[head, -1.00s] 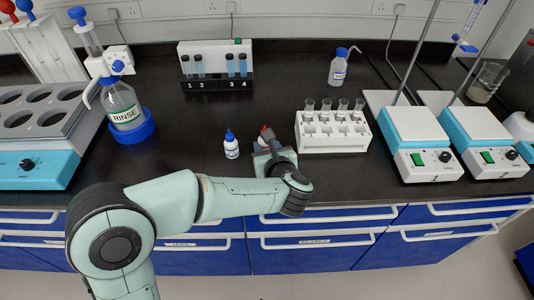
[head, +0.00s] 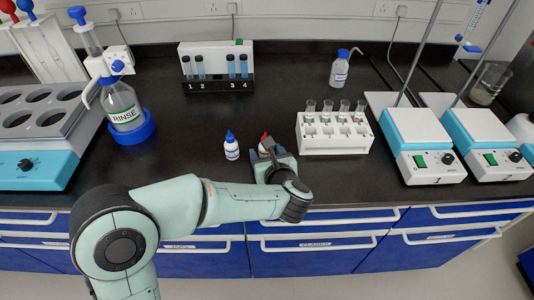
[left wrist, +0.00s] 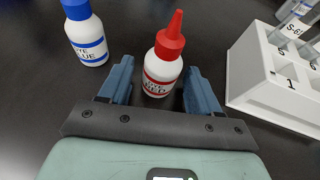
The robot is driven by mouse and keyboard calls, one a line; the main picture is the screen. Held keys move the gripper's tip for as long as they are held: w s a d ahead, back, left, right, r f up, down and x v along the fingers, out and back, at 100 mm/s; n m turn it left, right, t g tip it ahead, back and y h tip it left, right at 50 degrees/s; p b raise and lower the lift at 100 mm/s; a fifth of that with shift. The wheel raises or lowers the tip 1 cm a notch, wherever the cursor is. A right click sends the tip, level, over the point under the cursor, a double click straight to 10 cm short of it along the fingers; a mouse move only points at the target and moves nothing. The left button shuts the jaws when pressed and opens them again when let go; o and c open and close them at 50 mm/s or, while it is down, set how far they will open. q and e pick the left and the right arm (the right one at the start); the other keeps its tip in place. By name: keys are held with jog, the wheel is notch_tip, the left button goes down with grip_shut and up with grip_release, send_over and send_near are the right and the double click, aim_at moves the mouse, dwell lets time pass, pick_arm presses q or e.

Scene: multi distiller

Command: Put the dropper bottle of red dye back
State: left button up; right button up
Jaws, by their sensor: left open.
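The dropper bottle of red dye (left wrist: 162,62), white with a red cap and red label, stands upright on the black bench. In the left wrist view it stands between the two fingers of my left gripper (left wrist: 152,90), which is open with gaps on both sides. In the head view the red bottle (head: 264,143) is partly hidden by my left gripper (head: 268,155). A similar bottle with a blue cap and blue label (left wrist: 85,35) stands to its left, and it also shows in the head view (head: 231,146). My right gripper is not in view.
A white tube rack (head: 334,146) stands close on the right. A rinse bottle in a blue holder (head: 135,134) is at left, hotplates (head: 424,150) at right. A numbered vial rack (head: 220,86) and a wash bottle (head: 339,72) stand behind. The bench's middle is clear.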

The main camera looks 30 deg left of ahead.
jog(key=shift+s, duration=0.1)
pick_arm(q)
jog(key=shift+r, duration=0.25)
jog(key=p+v, duration=0.1)
jog(key=v, duration=1.1)
jog(key=shift+f, duration=0.1)
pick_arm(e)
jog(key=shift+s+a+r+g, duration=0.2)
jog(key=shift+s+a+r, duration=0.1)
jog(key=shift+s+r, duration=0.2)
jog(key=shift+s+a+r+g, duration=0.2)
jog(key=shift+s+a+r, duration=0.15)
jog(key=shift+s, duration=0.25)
